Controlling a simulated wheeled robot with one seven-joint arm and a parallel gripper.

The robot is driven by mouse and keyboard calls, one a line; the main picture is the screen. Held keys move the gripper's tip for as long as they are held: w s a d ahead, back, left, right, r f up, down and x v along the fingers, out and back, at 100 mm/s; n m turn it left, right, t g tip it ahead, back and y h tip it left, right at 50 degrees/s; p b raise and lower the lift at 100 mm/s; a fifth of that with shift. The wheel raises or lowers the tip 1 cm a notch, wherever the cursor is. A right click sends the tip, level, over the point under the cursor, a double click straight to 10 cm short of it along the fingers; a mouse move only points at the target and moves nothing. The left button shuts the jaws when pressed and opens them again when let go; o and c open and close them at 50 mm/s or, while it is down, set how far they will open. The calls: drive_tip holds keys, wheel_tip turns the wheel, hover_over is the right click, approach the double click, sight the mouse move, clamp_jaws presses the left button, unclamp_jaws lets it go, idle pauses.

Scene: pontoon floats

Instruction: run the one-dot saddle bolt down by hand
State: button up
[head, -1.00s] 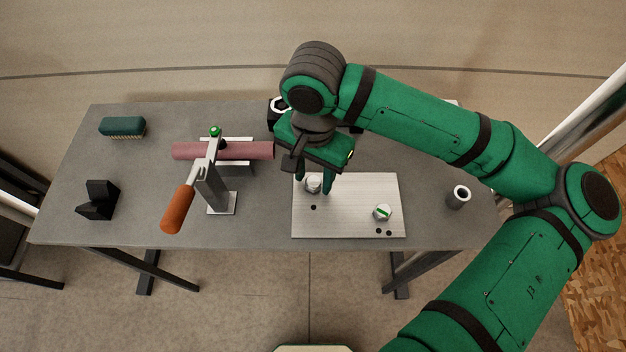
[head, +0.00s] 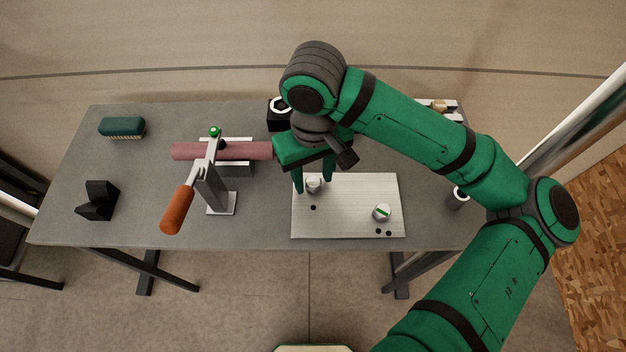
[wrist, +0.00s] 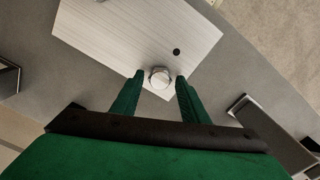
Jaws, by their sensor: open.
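A pale plate (head: 345,222) lies on the table. The bolt with one dot beside it (head: 313,187) stands at the plate's left. Its round pale head also shows in the wrist view (wrist: 160,78), with a single dark dot (wrist: 176,52) beyond it. My gripper (head: 314,182) is open, pointing down, with one finger on each side of this bolt head. In the wrist view, gaps show between the head and both fingers (wrist: 160,80). How far down the bolt sits is hard to tell. The two-dot bolt (head: 381,212), with a green stripe on its head, stands at the plate's right.
A clamp with an orange handle (head: 177,209) and a reddish tube (head: 240,150) stand left of my gripper. A dark block (head: 279,120) is behind it. A grey cylinder (head: 458,198) is partly behind my arm. A brush (head: 122,127) and black block (head: 98,200) lie far left.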

drive_tip(key=n, duration=0.7)
drive_tip(key=shift+c, duration=0.6)
drive_tip(key=c, duration=0.7)
drive_tip(key=m, duration=0.7)
drive_tip(key=shift+c, duration=0.2)
drive_tip(key=m, duration=0.5)
